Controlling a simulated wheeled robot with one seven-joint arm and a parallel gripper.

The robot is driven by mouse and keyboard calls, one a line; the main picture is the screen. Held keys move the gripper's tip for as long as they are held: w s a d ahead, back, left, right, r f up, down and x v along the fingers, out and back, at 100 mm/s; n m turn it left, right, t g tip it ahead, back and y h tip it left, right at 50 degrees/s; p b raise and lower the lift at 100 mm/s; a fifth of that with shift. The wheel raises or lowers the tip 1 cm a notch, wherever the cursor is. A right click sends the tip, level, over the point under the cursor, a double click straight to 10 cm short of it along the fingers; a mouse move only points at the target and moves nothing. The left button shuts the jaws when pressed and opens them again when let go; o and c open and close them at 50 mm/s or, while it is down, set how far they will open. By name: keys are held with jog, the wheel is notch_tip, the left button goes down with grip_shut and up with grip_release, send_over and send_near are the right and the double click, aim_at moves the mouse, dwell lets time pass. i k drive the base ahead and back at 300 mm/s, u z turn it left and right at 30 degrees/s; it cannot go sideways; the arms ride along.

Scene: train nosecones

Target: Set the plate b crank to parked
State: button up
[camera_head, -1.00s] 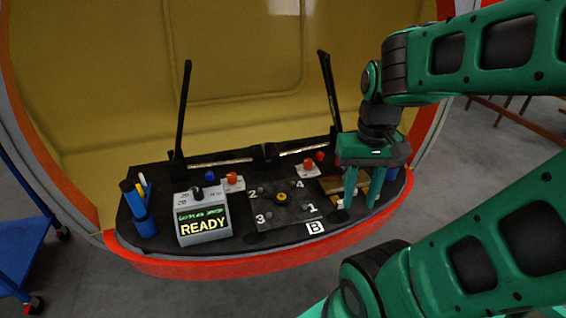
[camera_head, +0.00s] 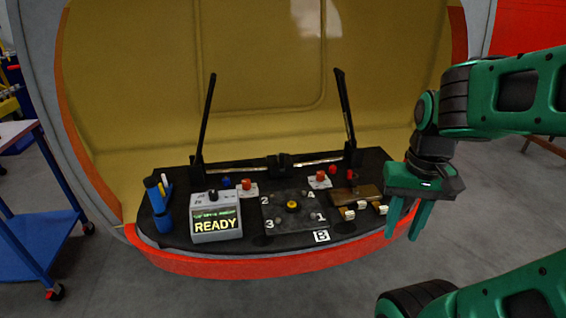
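Plate B is a dark square plate (camera_head: 281,221) on the black console, with numbers 1 to 4 near its corners and a yellow knob (camera_head: 292,205) at its middle. A white "B" label (camera_head: 321,236) lies at its front right. I cannot make out for sure which part is the plate's crank or how it is set. A brown block (camera_head: 366,192) with a red-topped post (camera_head: 350,175) stands right of the plate. My gripper (camera_head: 402,238) points down with its fingers apart and nothing between them. It appears at the console's right edge, right of the brown block.
A grey box reading "READY" (camera_head: 216,226) stands left of the plate, with blue cups of pens (camera_head: 158,196) beyond it. Two black upright arms rise at the back, the right one (camera_head: 345,105) nearer my gripper. Pale blocks (camera_head: 349,213) lie before the brown block. A blue cart stands at left.

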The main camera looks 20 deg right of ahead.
aim_at(281, 157)
jog(key=z, duration=0.05)
jog(key=i, duration=1)
jog(key=u, duration=0.05)
